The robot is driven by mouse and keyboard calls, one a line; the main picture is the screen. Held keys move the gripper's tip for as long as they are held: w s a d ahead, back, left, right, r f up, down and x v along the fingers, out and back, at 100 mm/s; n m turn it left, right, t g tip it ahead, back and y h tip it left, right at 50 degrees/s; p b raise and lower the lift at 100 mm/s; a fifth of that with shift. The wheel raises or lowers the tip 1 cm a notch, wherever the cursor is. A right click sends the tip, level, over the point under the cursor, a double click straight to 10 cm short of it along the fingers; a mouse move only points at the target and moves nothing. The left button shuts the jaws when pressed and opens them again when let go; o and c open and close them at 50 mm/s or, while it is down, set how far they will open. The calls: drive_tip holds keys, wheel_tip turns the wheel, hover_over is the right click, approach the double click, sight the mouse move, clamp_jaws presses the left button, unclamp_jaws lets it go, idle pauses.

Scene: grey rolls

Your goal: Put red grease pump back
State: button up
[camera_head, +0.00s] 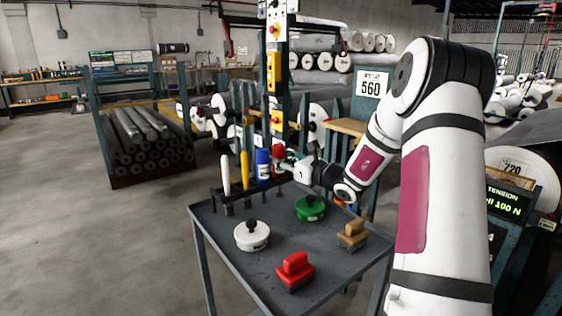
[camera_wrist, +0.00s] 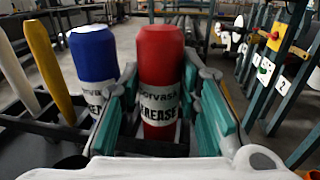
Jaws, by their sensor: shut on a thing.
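The red grease pump (camera_head: 278,151) is upright at the right end of the dark tool rack (camera_head: 228,206). It fills the middle of the wrist view (camera_wrist: 160,58), with a pale "GREASE" label. My gripper (camera_head: 287,163) is shut on it, with teal finger pads on both sides in the wrist view (camera_wrist: 166,105). The blue grease pump (camera_head: 263,166) stands just left of it in the rack and also shows in the wrist view (camera_wrist: 93,62). The red pump's lower end is hidden, so I cannot tell whether it is seated in the rack.
White (camera_head: 226,174) and yellow (camera_head: 244,168) tools stand in the rack's left part. The grey table (camera_head: 278,232) also carries a white round can (camera_head: 252,237), a green one (camera_head: 311,209), a red-handled block (camera_head: 295,270) and a wooden-handled brush (camera_head: 352,235).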

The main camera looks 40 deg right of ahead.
drive_tip(key=shift+f, duration=0.1)
drive_tip(key=o, duration=0.9)
